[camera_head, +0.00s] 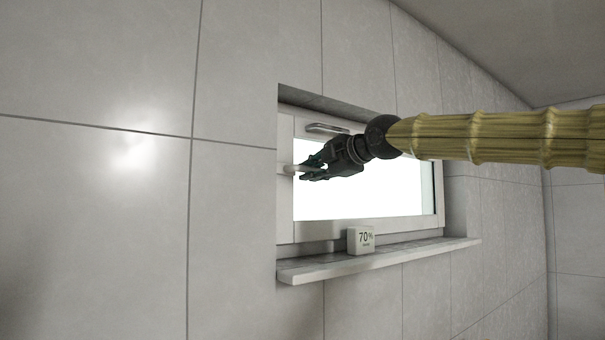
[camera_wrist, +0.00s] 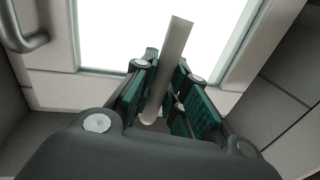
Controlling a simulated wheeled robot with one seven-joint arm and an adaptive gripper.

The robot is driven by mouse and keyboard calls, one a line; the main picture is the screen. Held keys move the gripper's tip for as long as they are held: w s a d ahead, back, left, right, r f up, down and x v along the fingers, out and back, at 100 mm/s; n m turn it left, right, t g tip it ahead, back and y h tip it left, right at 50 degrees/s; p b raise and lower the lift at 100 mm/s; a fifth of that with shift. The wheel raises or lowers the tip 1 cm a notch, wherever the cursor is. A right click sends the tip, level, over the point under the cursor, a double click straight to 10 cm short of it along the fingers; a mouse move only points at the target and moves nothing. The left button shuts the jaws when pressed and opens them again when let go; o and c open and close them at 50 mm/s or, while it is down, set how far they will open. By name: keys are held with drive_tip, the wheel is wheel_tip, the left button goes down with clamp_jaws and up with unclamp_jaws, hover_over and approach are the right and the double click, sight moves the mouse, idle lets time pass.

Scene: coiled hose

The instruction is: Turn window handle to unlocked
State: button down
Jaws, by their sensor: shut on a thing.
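The window handle (camera_head: 289,169) is a pale bar at the left side of the white window frame (camera_head: 285,215). In the head view it runs roughly level from the frame toward the glass. My gripper (camera_head: 309,171) comes in from the right and is shut on this handle. In the wrist view the handle (camera_wrist: 169,66) shows as a slanted bar between the green-padded fingers of my gripper (camera_wrist: 166,95). The fingers hide part of the handle in the head view. The window sash looks closed in its frame.
A grey fixed-looking grip bar (camera_head: 326,128) sits on the upper frame, close above my gripper; it also shows in the wrist view (camera_wrist: 22,35). A small white block reading 70% (camera_head: 360,240) stands on the sill (camera_head: 375,257). Tiled recess walls surround the window.

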drive_tip(key=shift+d+r+n, duration=0.1)
drive_tip(key=shift+r+n, duration=0.1)
drive_tip(key=shift+n, duration=0.1)
idle(0.4)
drive_tip(key=c, duration=1.4)
unclamp_jaws()
drive_tip(key=shift+w, duration=0.1)
drive_tip(key=v, duration=1.2)
drive_tip(key=shift+f, duration=0.1)
